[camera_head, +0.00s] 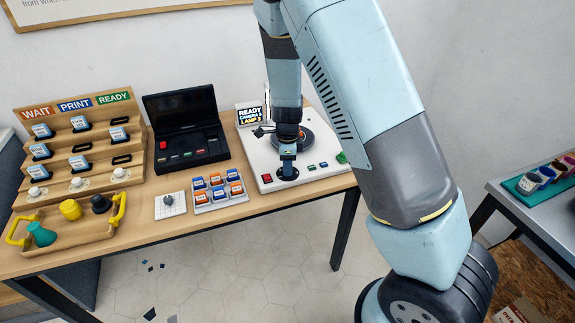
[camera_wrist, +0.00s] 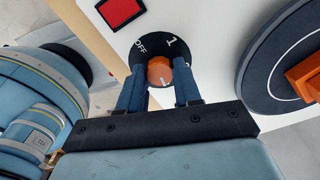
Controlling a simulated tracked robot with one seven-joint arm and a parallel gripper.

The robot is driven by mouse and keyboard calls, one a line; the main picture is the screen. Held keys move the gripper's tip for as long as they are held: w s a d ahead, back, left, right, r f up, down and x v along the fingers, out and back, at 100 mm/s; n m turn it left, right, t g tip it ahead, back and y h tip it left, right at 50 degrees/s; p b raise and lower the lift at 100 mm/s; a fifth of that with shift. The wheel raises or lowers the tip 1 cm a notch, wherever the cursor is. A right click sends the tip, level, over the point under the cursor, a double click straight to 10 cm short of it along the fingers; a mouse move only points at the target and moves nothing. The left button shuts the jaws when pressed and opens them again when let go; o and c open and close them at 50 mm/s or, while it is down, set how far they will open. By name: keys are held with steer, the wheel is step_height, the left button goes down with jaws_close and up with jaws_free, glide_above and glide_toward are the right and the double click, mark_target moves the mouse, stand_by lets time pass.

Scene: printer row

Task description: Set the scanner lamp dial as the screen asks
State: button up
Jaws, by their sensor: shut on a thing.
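The scanner (camera_head: 262,165) is a white flat unit on the table. Its small screen (camera_head: 250,116) reads READY, CAMERA and LAMP; the digits are too small to read surely. The lamp dial is a black disc (camera_wrist: 143,43) with OFF at upper left and 1 at upper right in the wrist view; its lower part is hidden by my fingers. Its orange knob (camera_wrist: 158,70) has a white mark at its lower edge, pointing toward my palm. My gripper (camera_wrist: 160,84) is shut on this knob, one finger on each side. In the head view my gripper (camera_head: 288,167) stands over the dial.
A red button (camera_wrist: 122,11) is beside the dial. A larger round dark disc with an orange handle (camera_wrist: 300,72) is at right. A black console (camera_head: 184,130), a rack of cartridges (camera_head: 60,110) and a tray of coloured blocks (camera_head: 218,200) stand to the left.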

steer(key=shift+w+r+m, duration=0.1)
steer(key=shift+w+m, duration=0.05)
steer(key=shift+m, duration=0.45)
steer(key=o, duration=1)
steer(key=shift+o, duration=0.2)
step_height(320, 180, up, 14)
steer(key=shift+f, duration=0.2)
